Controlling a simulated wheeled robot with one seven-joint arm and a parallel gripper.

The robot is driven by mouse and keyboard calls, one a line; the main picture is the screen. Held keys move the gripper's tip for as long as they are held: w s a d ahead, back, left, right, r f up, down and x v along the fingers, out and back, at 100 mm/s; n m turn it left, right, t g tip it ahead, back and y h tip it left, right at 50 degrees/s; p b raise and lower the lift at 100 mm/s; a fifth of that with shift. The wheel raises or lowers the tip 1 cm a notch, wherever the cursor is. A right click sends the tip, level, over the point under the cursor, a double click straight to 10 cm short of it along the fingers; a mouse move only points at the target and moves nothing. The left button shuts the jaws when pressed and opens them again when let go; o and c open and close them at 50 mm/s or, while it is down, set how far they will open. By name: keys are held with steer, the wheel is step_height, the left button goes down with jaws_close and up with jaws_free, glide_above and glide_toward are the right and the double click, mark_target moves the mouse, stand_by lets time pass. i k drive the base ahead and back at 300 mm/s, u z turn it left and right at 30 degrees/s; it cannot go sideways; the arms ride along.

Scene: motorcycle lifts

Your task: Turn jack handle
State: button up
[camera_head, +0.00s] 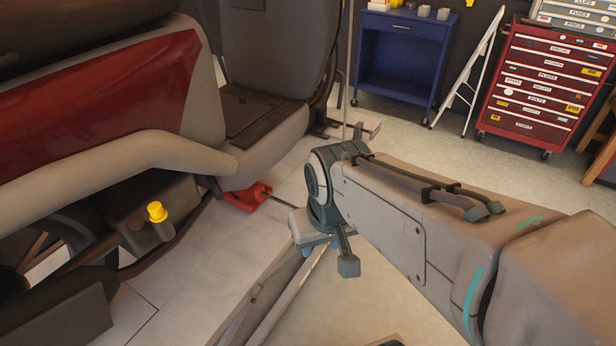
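A red jack (247,197) sits on the pale lift platform under the motorcycle, left of centre in the head view. A thin dark rod, the jack handle (279,204), reaches from it toward the right and meets the end of my arm. My gripper (300,226) is at the handle's outer end, beside the platform edge. My wrist covers most of the gripper, and the fingertips do not show clearly. I cannot tell whether they touch or enclose the handle.
The motorcycle (95,98), with red and beige bodywork, fills the left side. The lift platform (195,275) lies below it. A blue cart (397,66), a white stepladder (470,75) and a red tool chest (548,85) stand behind. Open floor (430,150) lies between.

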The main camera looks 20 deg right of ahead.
mark_target(267, 195)
steer(key=z, duration=2.05)
steer(key=i, duration=1.8)
steer(key=u, duration=2.35)
